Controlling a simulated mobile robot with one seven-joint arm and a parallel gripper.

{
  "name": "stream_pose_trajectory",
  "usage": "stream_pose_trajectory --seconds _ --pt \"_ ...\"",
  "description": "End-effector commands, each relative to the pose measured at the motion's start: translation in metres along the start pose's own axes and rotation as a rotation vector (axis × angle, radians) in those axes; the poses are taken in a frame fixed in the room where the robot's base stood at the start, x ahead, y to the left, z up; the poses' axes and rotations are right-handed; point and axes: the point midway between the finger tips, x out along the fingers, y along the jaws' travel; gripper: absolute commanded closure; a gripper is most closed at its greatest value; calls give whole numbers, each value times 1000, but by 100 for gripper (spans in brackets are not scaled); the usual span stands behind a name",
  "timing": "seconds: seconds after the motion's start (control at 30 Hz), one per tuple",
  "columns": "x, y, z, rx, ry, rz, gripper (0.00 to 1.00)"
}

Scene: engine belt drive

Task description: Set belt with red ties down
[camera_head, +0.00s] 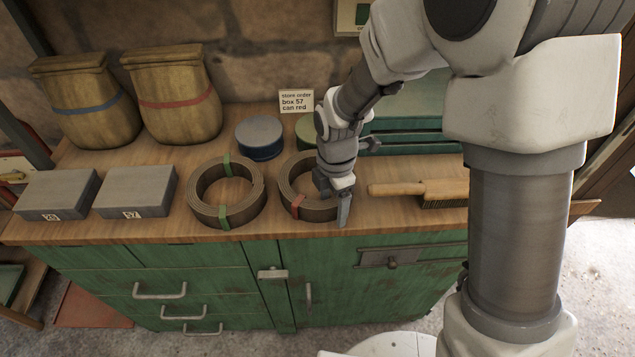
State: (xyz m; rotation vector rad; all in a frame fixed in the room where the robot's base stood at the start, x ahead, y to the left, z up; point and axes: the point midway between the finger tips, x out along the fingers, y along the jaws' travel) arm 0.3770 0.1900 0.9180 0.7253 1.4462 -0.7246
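The belt with red ties (288,181) is a grey-brown coil at the middle of the wooden bench. A red tie shows on its front left, and it appears to rest flat on the bench top. My gripper (339,205) points down at the right side of this coil and hides that part of it. One finger shows clearly in front. The other finger and the gap between them are hidden, so I cannot tell whether the gripper is closed on the coil wall.
A similar belt with green ties (198,191) lies close on the left. A blue-banded can (259,138) and a partly hidden green can (305,131) stand behind. A brush (420,189) lies right. Grey boxes (137,191) and sacks (172,97) fill the left. A store order card (296,101) stands behind.

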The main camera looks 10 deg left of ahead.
Motion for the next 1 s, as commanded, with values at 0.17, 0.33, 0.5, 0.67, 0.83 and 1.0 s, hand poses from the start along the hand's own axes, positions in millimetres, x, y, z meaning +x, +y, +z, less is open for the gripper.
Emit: stream_pose_trajectory --seconds 0.17,0.33,0.5,0.67,0.83,1.0 --pt "0 0 0 0 0 0 51" --pt "0 0 0 0 0 0 82" --pt "0 0 0 0 0 0 100" --pt "0 0 0 0 0 0 100" --pt "0 0 0 0 0 0 100" --pt "-1 0 0 0 0 0 100"
